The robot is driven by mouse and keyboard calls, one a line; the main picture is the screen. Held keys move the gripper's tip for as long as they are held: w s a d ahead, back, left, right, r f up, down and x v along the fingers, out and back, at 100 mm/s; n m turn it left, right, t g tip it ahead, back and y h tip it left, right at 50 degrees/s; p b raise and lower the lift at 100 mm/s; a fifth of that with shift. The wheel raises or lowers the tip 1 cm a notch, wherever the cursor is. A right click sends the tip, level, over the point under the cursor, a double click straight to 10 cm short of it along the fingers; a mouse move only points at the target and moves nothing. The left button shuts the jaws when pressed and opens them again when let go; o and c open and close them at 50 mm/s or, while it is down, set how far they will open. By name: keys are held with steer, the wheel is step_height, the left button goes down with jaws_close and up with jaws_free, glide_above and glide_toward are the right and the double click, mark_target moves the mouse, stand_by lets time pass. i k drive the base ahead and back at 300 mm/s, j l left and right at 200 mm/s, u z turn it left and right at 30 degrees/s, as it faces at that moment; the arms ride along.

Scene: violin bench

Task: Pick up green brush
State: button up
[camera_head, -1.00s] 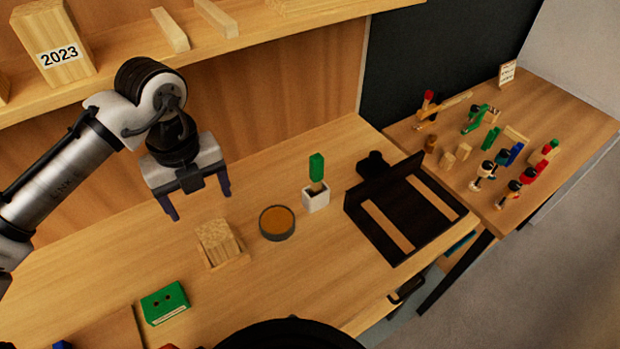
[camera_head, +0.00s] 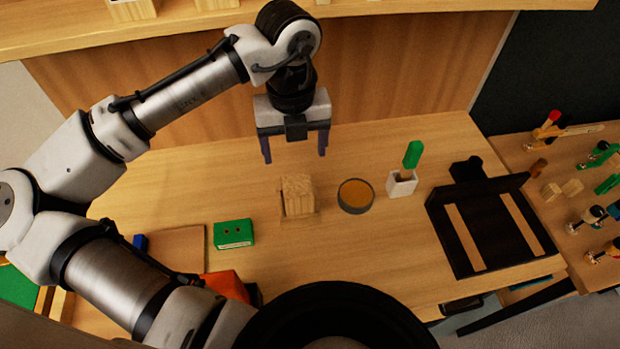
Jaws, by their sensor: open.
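The green brush (camera_head: 412,155) stands upright, slightly tilted, with its green end up, in a small white square holder (camera_head: 401,184) on the bench. Its lower part is hidden inside the holder. My gripper (camera_head: 295,158) is open and empty, its two dark fingers pointing down. It is above the bench toward the back wall, to the left of the brush and well apart from it.
A round dish (camera_head: 356,196) with an orange-brown top and a wooden block (camera_head: 297,195) stand left of the holder. A black tray (camera_head: 490,225) with wooden strips lies to its right. A green box (camera_head: 233,233) sits at left. A shelf (camera_head: 190,20) runs along the back.

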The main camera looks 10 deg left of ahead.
mark_target(416, 149)
steer(key=i+l, duration=0.1)
steer(key=l, duration=0.45)
steer(key=i+l+u, duration=0.15)
steer(key=l, duration=0.45)
steer(key=i+l, duration=0.1)
steer(key=l, duration=0.45)
steer(key=u, duration=0.05)
